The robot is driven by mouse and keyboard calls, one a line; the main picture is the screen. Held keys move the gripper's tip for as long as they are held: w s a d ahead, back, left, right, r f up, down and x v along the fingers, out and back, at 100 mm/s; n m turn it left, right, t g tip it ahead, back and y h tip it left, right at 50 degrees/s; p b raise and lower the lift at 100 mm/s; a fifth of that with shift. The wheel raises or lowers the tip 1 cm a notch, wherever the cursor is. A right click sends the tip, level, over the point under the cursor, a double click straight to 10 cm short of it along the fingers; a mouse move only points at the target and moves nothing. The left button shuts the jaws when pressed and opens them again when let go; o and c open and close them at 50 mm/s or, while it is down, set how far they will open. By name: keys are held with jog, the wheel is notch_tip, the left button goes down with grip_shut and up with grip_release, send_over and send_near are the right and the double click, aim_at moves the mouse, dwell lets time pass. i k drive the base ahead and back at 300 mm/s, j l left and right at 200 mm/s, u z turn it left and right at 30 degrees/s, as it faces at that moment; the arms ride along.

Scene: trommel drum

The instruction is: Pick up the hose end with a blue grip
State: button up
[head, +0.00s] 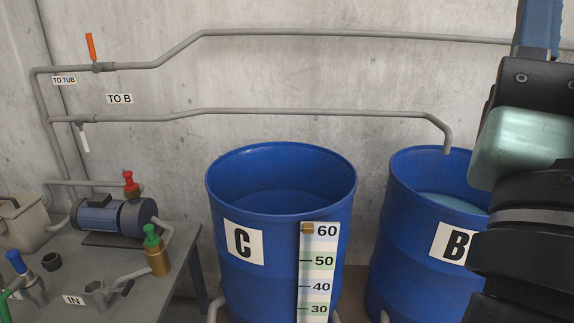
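A blue grip (15,262) sits on a grey metal fitting at the lower left, on the grey table (95,255). It leans to the left, and a green piece beside it is cut by the picture's edge. I cannot tell where its hose runs. My arm's dark links fill the right edge, close to the camera and far from the blue grip. My gripper does not show.
A red-topped fitting (130,183) stands by the pump (105,216); a green-topped brass fitting (155,250) stands nearer. Blue barrels C (225,205) and B (405,240) stand right of the table. Pipes (270,111) run along the wall.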

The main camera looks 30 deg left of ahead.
aim_at(26, 279)
jog(key=u, duration=2.55)
